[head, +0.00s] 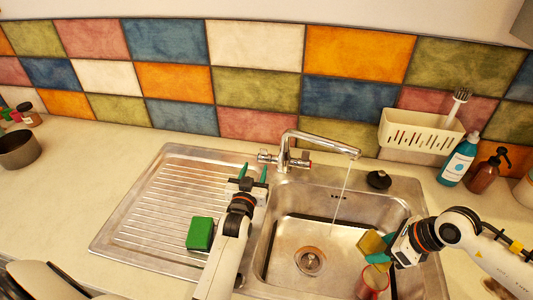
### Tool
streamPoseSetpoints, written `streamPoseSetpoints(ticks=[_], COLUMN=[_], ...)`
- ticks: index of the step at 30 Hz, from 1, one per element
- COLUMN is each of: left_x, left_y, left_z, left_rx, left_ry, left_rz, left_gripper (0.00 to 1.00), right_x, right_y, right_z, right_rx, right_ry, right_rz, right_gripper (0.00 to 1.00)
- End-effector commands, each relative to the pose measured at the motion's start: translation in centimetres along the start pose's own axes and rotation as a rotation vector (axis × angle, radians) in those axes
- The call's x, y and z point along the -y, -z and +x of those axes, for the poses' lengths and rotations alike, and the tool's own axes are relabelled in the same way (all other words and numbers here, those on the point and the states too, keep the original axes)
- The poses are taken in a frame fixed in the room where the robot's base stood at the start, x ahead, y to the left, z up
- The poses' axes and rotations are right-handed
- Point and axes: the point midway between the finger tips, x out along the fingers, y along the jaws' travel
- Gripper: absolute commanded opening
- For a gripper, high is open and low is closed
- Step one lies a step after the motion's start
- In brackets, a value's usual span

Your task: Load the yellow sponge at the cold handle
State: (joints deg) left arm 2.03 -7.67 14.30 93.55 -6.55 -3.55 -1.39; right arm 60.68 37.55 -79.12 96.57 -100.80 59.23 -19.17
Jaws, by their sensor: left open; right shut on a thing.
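The yellow sponge (370,243) is in my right gripper (379,250), whose green fingers are shut on it above the right side of the sink basin (285,262). The chrome tap (288,143) stands behind the basin, and water runs from its spout into the basin, left of the sponge. The tap has a left handle (266,157) and a right handle (302,163); I cannot tell which is cold from their small markings. My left gripper (253,173) is open and empty, its green fingers pointing up just in front of the left handle.
A green sponge (200,234) lies on the ribbed drainboard (150,215). A red cup (372,281) is below my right gripper. A black stopper (378,180) sits behind the basin. A cream caddy with a brush (420,132) and bottles (458,162) stand at the right. A pot (18,149) is far left.

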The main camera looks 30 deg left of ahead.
Motion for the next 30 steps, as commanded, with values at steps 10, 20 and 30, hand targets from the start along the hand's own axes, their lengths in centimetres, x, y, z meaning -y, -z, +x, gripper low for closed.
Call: streamPoseSetpoints(ticks=[10, 20, 30], left_x=[0.0, 0.0, 0.0], left_y=[2.9, 2.6, 2.8], left_z=[0.6, 6.5, 11.3], left_rx=[0.001, 0.000, -0.001], left_ry=[0.001, 0.000, 0.001], left_rz=[0.000, 0.000, 0.000], left_gripper=[0.45, 0.45, 0.45], right_x=[-0.3, -0.2, -0.2], right_y=[-2.3, -1.9, -1.8], right_z=[4.2, 3.3, 3.2], right_rx=[-0.001, 0.000, 0.000], right_ry=[0.001, 0.001, 0.000], right_rz=[-0.002, -0.002, -0.001], right_gripper=[0.33, 0.33, 0.33])
